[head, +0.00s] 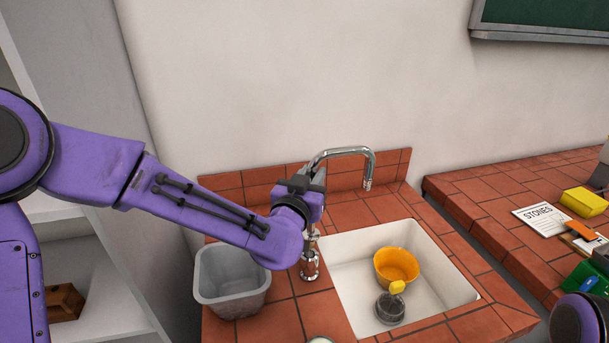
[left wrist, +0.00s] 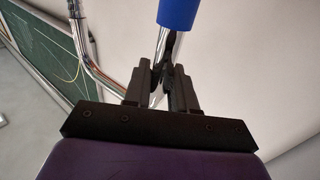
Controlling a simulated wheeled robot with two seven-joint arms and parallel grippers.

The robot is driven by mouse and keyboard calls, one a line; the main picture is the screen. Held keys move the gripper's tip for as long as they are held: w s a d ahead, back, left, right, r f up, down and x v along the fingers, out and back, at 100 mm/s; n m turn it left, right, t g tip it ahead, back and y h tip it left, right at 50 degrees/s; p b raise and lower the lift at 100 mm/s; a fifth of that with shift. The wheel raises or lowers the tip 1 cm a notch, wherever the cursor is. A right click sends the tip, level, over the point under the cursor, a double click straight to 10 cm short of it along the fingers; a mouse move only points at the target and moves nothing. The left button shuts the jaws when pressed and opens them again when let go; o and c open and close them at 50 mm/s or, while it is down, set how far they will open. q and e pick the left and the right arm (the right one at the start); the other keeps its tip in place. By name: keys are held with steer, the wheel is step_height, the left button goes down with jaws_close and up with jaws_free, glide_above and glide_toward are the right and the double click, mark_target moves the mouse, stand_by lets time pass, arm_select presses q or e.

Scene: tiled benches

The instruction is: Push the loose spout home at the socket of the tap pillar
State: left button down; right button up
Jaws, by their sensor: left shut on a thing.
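The chrome spout (head: 345,151) arches up from my left gripper (head: 314,182) and bends down over the sink side. My left gripper is shut on its upright part; the fingers (left wrist: 162,88) close around the chrome tube in the left wrist view. A blue sleeve (left wrist: 179,13) shows on the tube beyond the fingers. The chrome tap pillar (head: 310,265) stands on the tiled bench just below the gripper. The gripper and wrist partly hide the joint, so I cannot tell how far the spout sits in the socket. My right gripper is out of view.
A white sink (head: 440,262) holds an orange bowl (head: 396,266) and a dark round thing with a yellow top (head: 390,309). A grey bin (head: 231,284) stands left of the pillar. The right bench (head: 480,200) carries a STONES paper (head: 541,220) and a yellow block (head: 584,201).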

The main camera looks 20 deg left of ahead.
arm_select(q)
steer(key=shift+s+a, duration=0.15)
steer(key=shift+s, duration=0.95)
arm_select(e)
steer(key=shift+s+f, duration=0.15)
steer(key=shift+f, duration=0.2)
arm_select(q)
steer(key=shift+w, duration=0.1)
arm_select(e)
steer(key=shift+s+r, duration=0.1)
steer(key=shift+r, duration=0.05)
arm_select(q)
steer(key=shift+w+d, duration=0.2)
steer(key=shift+w, duration=0.4)
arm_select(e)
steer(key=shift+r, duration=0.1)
arm_select(q)
steer(key=shift+s, duration=0.1)
steer(key=shift+f+b, duration=1.35)
steer(key=shift+f, duration=0.55)
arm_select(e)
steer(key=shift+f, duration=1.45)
